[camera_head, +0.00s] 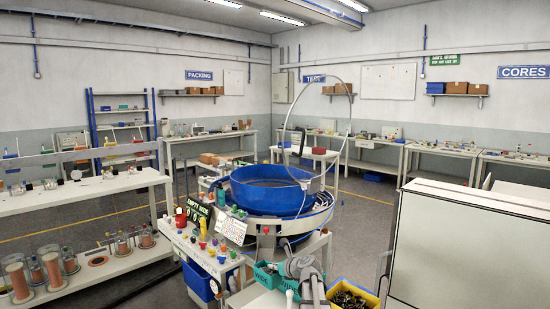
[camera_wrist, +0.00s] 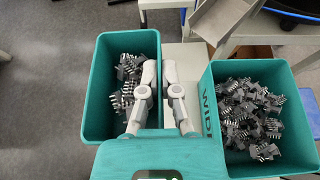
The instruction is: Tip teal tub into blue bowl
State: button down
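Two teal tubs holding grey multi-pin connectors show in the wrist view: a left one (camera_wrist: 92,78) and a right one (camera_wrist: 222,78) with lettering on its side. In the head view, a teal tub marked WIDE (camera_head: 267,279) stands at the front, with another teal tub partly behind my gripper. My gripper (camera_wrist: 160,66) is low over the left tub's right rim, one finger on each side of it; the fingers are close together. I cannot tell whether they touch the wall. The large blue bowl (camera_head: 268,193) stands beyond the tubs in the head view.
A yellow tub (camera_head: 353,292) of dark parts stands right of my gripper. A side table (camera_head: 190,245) with small coloured items is left of the bowl. A tall white cabinet (camera_head: 468,245) closes off the right. A thin hoop rises over the bowl.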

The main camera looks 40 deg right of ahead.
jog(key=shift+r+p, duration=1.05)
jog(key=shift+r, duration=0.5)
